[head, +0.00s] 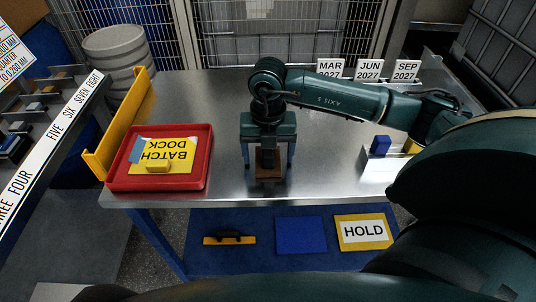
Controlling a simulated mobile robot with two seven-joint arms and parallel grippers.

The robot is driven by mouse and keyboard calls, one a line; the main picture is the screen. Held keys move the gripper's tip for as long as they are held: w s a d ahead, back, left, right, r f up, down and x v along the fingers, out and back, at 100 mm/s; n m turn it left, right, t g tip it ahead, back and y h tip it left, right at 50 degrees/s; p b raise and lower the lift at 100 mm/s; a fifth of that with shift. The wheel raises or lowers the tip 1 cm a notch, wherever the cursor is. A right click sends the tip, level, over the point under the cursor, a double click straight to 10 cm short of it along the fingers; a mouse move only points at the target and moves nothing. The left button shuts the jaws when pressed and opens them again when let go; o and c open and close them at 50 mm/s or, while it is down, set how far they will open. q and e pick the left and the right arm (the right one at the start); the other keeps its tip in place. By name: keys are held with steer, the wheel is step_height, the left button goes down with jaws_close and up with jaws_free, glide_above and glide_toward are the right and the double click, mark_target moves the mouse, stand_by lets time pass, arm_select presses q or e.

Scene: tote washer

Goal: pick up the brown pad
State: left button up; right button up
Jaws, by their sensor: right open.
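The brown pad (270,173) lies near the front edge of the steel table, in the middle of the head view. My right gripper (268,160) points down over it. Its two fingers are apart, one on each side of the pad, and it is open. The gripper body hides the far part of the pad. I cannot tell whether the fingers touch the pad or the table. My left gripper is not in view.
A red tray (198,178) with a yellow BATCH DOCK label and a yellow block (158,166) stands left on the steel table (225,100). A yellow rail (128,118) runs beside it. A blue block (380,145) sits at right. Date cards stand at the back.

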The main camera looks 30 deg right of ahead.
steer(key=shift+f, duration=0.15)
steer(key=c, duration=1.1)
step_height(320, 180, up, 10)
steer(key=shift+r, duration=0.1)
steer(key=o, duration=0.5)
steer(key=shift+c, duration=0.2)
steer(key=c, duration=0.8)
steer(key=shift+c, duration=0.2)
